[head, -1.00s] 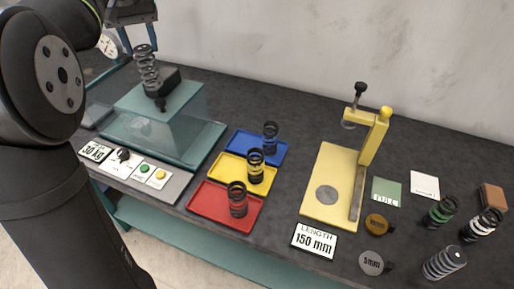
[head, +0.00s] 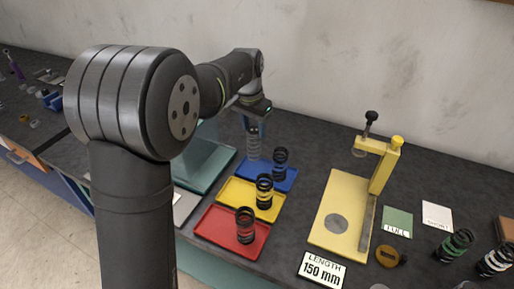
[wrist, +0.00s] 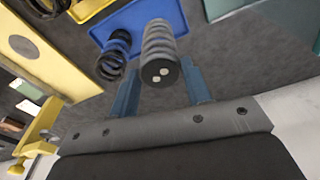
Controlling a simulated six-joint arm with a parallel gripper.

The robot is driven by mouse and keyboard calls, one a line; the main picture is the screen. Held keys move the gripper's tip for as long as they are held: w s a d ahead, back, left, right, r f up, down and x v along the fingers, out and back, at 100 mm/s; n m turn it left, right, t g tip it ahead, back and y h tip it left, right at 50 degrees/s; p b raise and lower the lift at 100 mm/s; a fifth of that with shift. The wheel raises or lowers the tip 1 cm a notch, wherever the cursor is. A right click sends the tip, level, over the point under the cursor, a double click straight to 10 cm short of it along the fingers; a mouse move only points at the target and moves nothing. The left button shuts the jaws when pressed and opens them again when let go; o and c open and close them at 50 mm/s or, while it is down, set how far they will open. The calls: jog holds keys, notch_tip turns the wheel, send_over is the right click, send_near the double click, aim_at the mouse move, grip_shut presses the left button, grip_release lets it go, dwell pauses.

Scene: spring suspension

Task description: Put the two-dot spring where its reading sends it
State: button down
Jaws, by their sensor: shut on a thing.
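The two-dot spring (wrist: 160,42) is a grey coil; its dark end cap faces the wrist camera and shows two pale dots. My gripper (wrist: 160,82) is shut on it, with one blue finger on each side. In the head view my gripper (head: 254,126) points down, and the spring (head: 254,148) hangs upright at the back left of the blue tray (head: 284,186). I cannot tell whether its foot touches the tray. A black spring with a blue band (head: 280,163) stands on that tray, to the right of the held spring and apart from it.
The yellow tray (head: 232,190) and red tray (head: 215,224) each hold a black spring. The yellow length gauge (head: 330,225) stands to the right, with a 150 mm sign (head: 321,270) in front. The teal tester (head: 205,165) is partly hidden behind my arm.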

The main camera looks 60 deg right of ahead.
aim_at(254, 141)
jog(key=shift+f, duration=2.6)
jog(key=shift+f, duration=0.2)
jog(key=c, duration=0.7)
grip_release()
jog(key=shift+c, duration=0.2)
jog(key=shift+r, duration=0.1)
jog(key=r, duration=0.4)
jog(key=a+r, duration=0.1)
jog(key=r, duration=0.7)
jog(key=shift+w+a, duration=0.2)
